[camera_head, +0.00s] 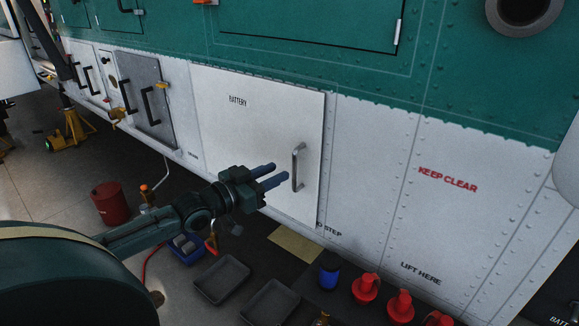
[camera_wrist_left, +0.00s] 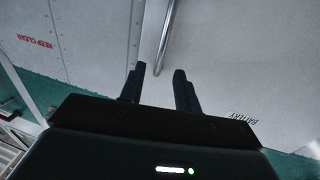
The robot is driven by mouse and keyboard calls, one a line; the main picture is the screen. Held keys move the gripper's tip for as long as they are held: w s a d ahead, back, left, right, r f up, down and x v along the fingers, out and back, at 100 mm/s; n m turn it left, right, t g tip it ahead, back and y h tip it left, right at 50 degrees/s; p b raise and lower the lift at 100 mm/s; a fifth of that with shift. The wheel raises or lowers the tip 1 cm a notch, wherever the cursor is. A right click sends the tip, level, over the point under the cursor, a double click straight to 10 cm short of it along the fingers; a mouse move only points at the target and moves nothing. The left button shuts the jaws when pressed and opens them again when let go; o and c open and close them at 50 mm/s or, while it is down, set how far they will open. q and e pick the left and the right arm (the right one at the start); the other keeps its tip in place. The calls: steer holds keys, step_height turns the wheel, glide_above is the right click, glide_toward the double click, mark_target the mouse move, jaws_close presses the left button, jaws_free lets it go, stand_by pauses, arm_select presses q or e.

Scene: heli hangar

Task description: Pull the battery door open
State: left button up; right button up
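The battery door (camera_head: 250,135) is a large white panel marked BATTERY on the helicopter's side. It looks shut, with a thin dark line along its right edge. Its metal bar handle (camera_head: 298,167) stands upright near that edge. My left gripper (camera_head: 281,171) is open and empty, its two fingers pointing at the handle from the left. In the left wrist view, the handle (camera_wrist_left: 166,38) runs up from between the open fingertips (camera_wrist_left: 160,69). I cannot tell whether the fingers touch it. My right gripper is not in view.
Smaller hatches with black handles (camera_head: 145,98) lie left of the door. Below are black trays (camera_head: 222,279), a blue container (camera_head: 329,275) and several red-topped items (camera_head: 365,288). A red drum (camera_head: 111,203) and a yellow stand (camera_head: 77,128) are on the floor at left.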

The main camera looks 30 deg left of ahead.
mark_target(290, 166)
arm_select(q)
steer(key=shift+x, duration=2.75)
steer(key=shift+c, duration=0.5)
jaws_close()
